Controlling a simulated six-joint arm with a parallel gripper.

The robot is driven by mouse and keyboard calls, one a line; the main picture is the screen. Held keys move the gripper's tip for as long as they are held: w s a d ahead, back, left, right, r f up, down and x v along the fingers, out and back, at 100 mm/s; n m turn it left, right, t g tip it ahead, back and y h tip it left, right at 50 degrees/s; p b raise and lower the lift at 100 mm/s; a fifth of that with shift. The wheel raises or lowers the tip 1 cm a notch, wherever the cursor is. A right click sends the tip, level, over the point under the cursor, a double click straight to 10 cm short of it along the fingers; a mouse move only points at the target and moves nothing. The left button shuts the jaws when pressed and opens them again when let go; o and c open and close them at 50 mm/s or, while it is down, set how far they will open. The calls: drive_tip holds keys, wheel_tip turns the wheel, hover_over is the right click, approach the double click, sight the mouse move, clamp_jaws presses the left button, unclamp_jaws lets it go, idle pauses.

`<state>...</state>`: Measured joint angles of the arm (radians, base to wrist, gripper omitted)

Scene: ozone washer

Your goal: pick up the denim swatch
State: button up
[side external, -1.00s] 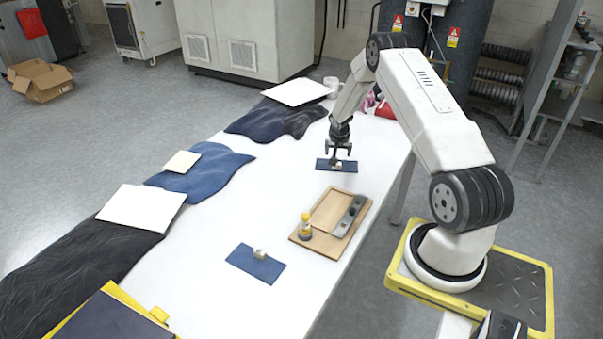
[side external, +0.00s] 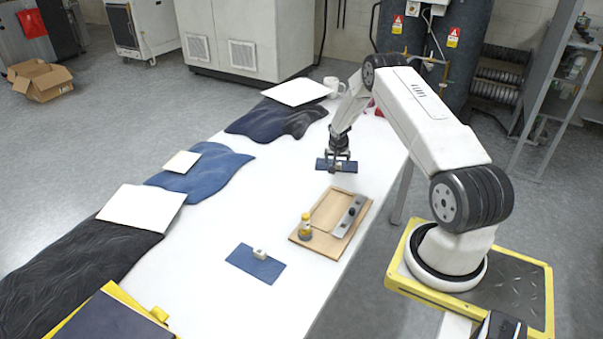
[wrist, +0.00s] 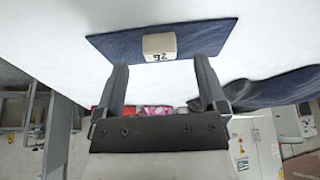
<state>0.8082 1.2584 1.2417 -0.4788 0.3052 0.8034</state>
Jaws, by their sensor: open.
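A dark blue denim swatch (side external: 321,165) lies on the white table under my gripper (side external: 340,168). In the wrist view, the swatch (wrist: 112,47) carries a small cream block (wrist: 158,43) marked 26. My gripper (wrist: 160,63) is open there, one finger to each side of the block's line, with the block at or just beyond the fingertips. I cannot tell whether the fingers touch the swatch. In the side view the gripper hides the block and part of the swatch. A second blue swatch (side external: 243,263) with a pale block (side external: 260,254) lies nearer the camera.
A wooden tray (side external: 327,211) with a yellow-capped bottle (side external: 306,227) and a grey bar stands between the two swatches. Denim garments with white boards line the table's left side. A white mug (side external: 333,88) stands at the far end. The table left of the gripper is clear.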

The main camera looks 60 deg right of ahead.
drive_tip(key=shift+x, duration=1.4)
clamp_jaws()
drive_tip(key=shift+r, duration=0.1)
drive_tip(key=shift+r, duration=0.7)
drive_tip(key=s+a+r, duration=0.9)
drive_tip(key=s+r, duration=0.1)
drive_tip(key=r, duration=0.1)
drive_tip(key=shift+s+a+r, duration=0.2)
